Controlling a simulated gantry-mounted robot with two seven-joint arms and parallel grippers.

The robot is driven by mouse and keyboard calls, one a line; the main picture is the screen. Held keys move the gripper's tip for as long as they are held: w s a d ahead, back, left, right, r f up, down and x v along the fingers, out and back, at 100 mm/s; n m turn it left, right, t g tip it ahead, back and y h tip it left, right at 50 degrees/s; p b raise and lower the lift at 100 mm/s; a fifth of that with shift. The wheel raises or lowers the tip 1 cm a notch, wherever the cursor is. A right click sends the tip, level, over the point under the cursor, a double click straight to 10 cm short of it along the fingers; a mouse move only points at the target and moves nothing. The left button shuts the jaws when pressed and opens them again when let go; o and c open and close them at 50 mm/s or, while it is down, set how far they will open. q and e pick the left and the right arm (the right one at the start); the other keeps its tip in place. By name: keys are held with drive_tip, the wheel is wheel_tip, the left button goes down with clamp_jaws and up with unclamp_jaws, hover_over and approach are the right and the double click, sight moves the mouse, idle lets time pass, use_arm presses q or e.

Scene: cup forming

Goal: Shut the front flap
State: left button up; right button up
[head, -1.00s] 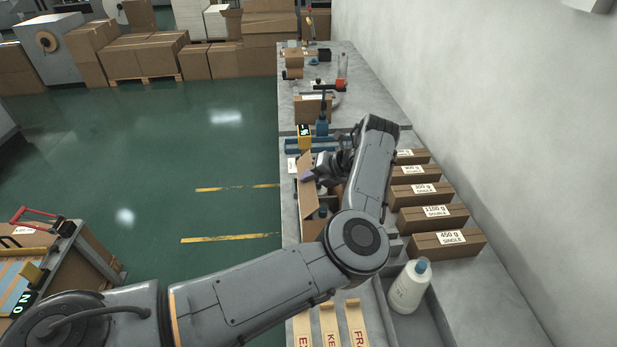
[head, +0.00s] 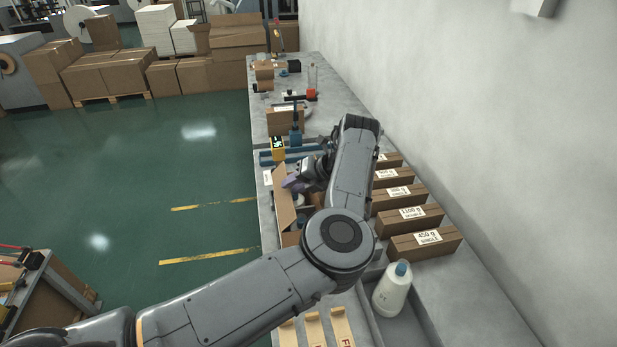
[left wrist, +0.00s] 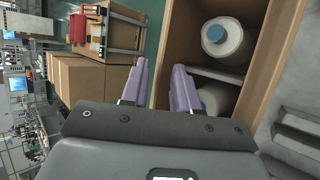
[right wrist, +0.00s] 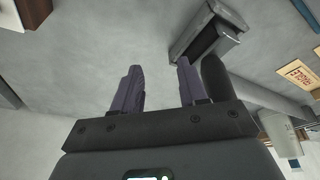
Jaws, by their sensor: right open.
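An open brown carton (head: 289,238) stands on the bench, partly hidden by my left arm. Its tall brown flap (head: 283,200) stands raised on the left side. In the left wrist view the carton (left wrist: 281,50) holds white bottles (left wrist: 222,42), one with a blue cap, with a grey divider between them. My left gripper (head: 291,184) is at the upper part of the flap. In the left wrist view its purple fingers (left wrist: 160,80) are apart beside the carton wall; contact is unclear. My right gripper (right wrist: 158,82) is open and empty above a grey surface.
Several labelled closed cartons (head: 424,243) line the right of the bench by the wall. A white bottle (head: 392,289) stands in a grey tray at the front. A blue fixture (head: 296,132) stands behind the carton. Green floor lies open to the left.

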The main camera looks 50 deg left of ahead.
use_arm(q)
drive_tip(key=v, duration=0.7)
drive_tip(key=shift+p, duration=0.35)
drive_tip(key=shift+c, duration=0.3)
